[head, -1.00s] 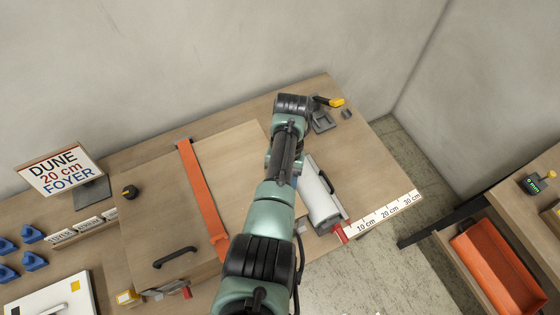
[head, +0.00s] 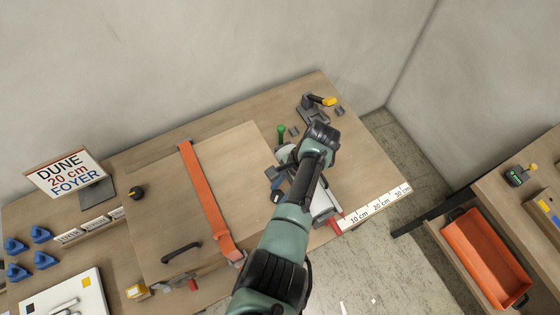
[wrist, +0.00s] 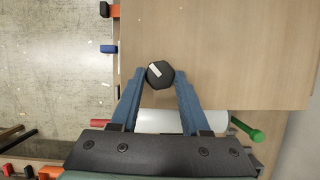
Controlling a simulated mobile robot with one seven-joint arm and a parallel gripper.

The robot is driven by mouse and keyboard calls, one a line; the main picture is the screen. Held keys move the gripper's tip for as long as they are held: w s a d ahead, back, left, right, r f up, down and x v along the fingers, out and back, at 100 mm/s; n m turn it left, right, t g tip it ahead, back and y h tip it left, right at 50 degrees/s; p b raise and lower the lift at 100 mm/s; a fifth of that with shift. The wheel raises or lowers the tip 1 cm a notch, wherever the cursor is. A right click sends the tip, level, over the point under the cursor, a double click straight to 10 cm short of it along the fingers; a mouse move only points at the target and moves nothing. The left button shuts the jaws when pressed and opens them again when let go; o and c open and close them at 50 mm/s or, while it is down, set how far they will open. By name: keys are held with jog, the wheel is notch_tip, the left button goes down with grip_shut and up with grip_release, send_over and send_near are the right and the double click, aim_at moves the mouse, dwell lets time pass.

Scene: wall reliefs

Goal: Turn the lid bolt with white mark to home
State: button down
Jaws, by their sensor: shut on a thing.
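In the wrist view, a black, faceted bolt head (wrist: 160,76) with a white mark stands at the wooden lid (wrist: 220,50). The white mark points to the upper left. My gripper's blue fingers (wrist: 159,79) are shut on the bolt, one on each side. In the head view, my gripper (head: 275,184) is at the right part of the lid (head: 165,225), and I cannot make out the held bolt there. Another black knob (head: 137,193), with a yellow mark, is at the lid's left.
An orange strap (head: 207,200) crosses the lid, and a black handle (head: 181,252) is near its front. A white roller (wrist: 180,121) with a red end and a green end lies close beside my gripper.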

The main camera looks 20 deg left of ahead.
jog(key=m+p, duration=0.1)
jog(key=m+t+p, duration=0.1)
jog(key=m, duration=0.1)
jog(key=m+y+p, duration=0.1)
jog(key=shift+s+d+r+m, duration=0.15)
jog(key=shift+s+m, duration=0.1)
jog(key=shift+m, duration=0.05)
jog(key=shift+s+m+t+p, duration=0.1)
jog(key=shift+m+t+p, duration=0.8)
jog(key=shift+m+p, duration=0.65)
jog(key=shift+f+m, duration=0.2)
jog(key=shift+m, duration=0.25)
jog(key=shift+c, duration=1.9)
grip_release()
jog(key=shift+y, duration=0.3)
jog(key=shift+b+v, duration=0.5)
jog(key=shift+v, duration=0.4)
jog(key=b+v, duration=0.1)
jog(key=v, duration=1)
